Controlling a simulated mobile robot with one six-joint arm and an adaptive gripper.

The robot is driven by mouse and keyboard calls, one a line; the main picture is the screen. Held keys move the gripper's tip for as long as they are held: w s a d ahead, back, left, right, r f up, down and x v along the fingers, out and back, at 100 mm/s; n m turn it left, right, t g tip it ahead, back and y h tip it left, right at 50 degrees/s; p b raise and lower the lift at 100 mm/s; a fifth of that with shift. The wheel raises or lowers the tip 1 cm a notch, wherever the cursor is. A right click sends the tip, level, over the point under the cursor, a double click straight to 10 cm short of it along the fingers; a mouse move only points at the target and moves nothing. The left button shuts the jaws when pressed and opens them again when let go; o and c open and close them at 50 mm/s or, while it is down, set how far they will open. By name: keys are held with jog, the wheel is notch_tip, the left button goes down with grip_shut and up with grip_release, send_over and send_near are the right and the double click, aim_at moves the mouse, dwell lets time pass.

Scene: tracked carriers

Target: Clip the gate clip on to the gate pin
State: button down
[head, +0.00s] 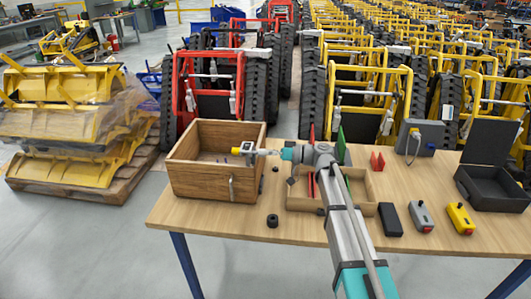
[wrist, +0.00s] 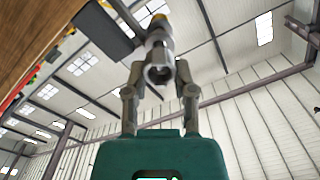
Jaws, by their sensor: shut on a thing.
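My gripper (head: 270,152) reaches left from the arm over the right part of an open wooden box (head: 213,184). It is shut on a grey metal piece with a yellow end (head: 243,150), held level above the box. In the wrist view the same metal piece (wrist: 160,72) sits between both fingers, its hollow round end facing the camera. I cannot tell for sure whether this piece is the gate clip. I cannot make out the gate pin for certain; a few small dark upright bits (head: 222,160) show inside the box.
The wooden table (head: 315,229) also holds a shallow wooden tray (head: 372,187), a grey unit with a cable (head: 424,133), an open black case (head: 490,190), a black block (head: 390,219), grey (head: 422,217) and yellow (head: 460,218) button boxes, and a black ring (head: 272,220). The front left is mostly clear.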

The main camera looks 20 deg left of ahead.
jog(key=shift+a, duration=0.25)
jog(key=shift+c, duration=1.8)
grip_release()
jog(key=shift+d, duration=0.2)
jog(key=v, duration=1.1)
jog(key=shift+d, duration=0.35)
jog(key=shift+w, duration=0.1)
jog(key=s+d+f+m+t+h+p, duration=0.1)
jog(key=s+d+f+m+h, duration=0.3)
jog(key=d, duration=0.7)
jog(key=s+d+f+m+t+h+p, duration=0.1)
jog(key=s+d+f+m+h+p, duration=0.2)
jog(key=s+d+h, duration=0.4)
jog(key=s+d+f+m+t+h+p, duration=0.2)
jog(key=s+d+f+m+h, duration=0.3)
jog(key=d, duration=1)
jog(key=s+m+h, duration=0.1)
jog(key=s+m, duration=0.1)
jog(key=s, duration=0.1)
jog(key=shift+d+m+h+p, duration=0.3)
jog(key=shift+d, duration=0.1)
